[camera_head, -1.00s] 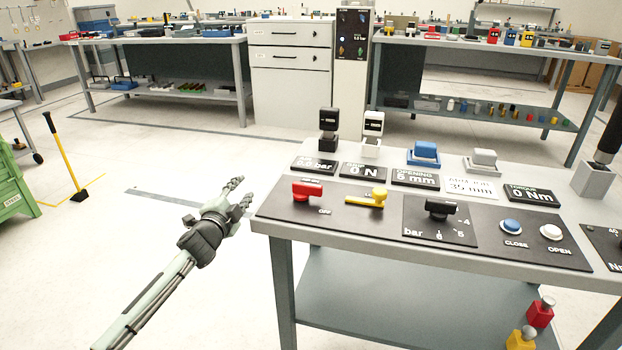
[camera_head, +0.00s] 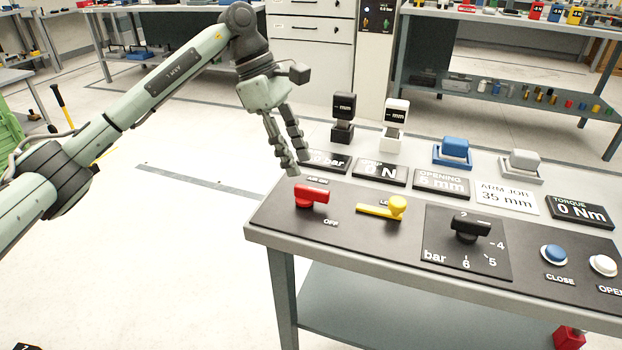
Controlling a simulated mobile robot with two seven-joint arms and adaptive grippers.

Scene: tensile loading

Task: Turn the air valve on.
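The red valve handle (camera_head: 311,194) sits at the left of the dark control panel (camera_head: 290,222) on the bench. An OFF label lies just in front of it and an AIR ON label, partly covered, just behind it. The handle's bar lies roughly left to right. My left gripper (camera_head: 296,166) comes down from above, fingers pointing down, just behind and left of the handle. Its two fingers show a narrow gap and hold nothing; the tips appear apart from the handle. The pressure display (camera_head: 330,161) behind is partly hidden by the fingers. My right gripper is out of view.
A yellow lever (camera_head: 397,206) stands right of the red handle, then a black bar knob (camera_head: 470,228) and a blue CLOSE button (camera_head: 553,253). Black (camera_head: 343,118) and white (camera_head: 394,124) mm gauges stand behind the displays.

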